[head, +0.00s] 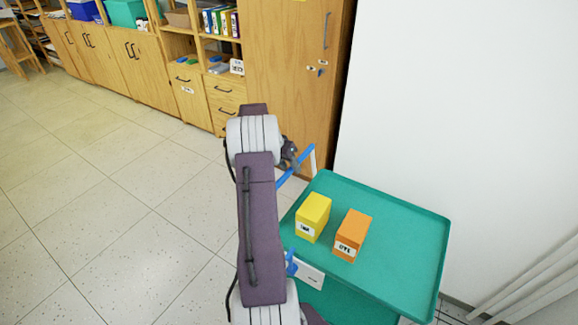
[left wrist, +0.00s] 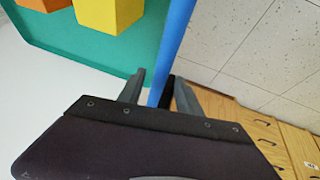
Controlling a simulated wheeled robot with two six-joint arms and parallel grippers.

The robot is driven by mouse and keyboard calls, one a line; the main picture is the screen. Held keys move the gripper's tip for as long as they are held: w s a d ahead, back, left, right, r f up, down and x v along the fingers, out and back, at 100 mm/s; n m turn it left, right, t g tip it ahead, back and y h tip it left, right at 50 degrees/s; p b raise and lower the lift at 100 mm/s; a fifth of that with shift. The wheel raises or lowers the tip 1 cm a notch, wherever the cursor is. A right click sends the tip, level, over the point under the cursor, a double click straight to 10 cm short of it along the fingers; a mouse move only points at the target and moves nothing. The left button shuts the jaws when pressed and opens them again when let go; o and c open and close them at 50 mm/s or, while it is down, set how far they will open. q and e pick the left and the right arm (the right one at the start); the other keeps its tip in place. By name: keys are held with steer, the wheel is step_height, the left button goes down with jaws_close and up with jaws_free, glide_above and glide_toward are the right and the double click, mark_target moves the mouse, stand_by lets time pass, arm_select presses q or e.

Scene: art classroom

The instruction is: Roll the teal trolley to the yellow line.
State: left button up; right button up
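The teal trolley (head: 400,215) stands at the lower right beside the white wall. A yellow box (head: 313,217) and an orange box (head: 352,235) sit on its top tray. Its blue handle bar (head: 283,182) runs along its left side, partly hidden behind my left arm. My left gripper (head: 291,155) is at the far part of this bar. In the left wrist view the blue bar (left wrist: 176,38) passes between the fingers of my left gripper (left wrist: 160,76), which stand apart with a gap beside the bar. My right gripper is not in view. No yellow floor line shows.
Wooden cabinets (head: 135,62) and a tall wooden cupboard (head: 290,75) line the back. The white wall (head: 450,100) closes off the right side. Pale tiled floor (head: 110,200) lies open on the left. White pipes (head: 535,280) run at the lower right.

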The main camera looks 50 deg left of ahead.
arm_select(q)
steer(key=p+v, duration=0.2)
steer(key=v, duration=0.7)
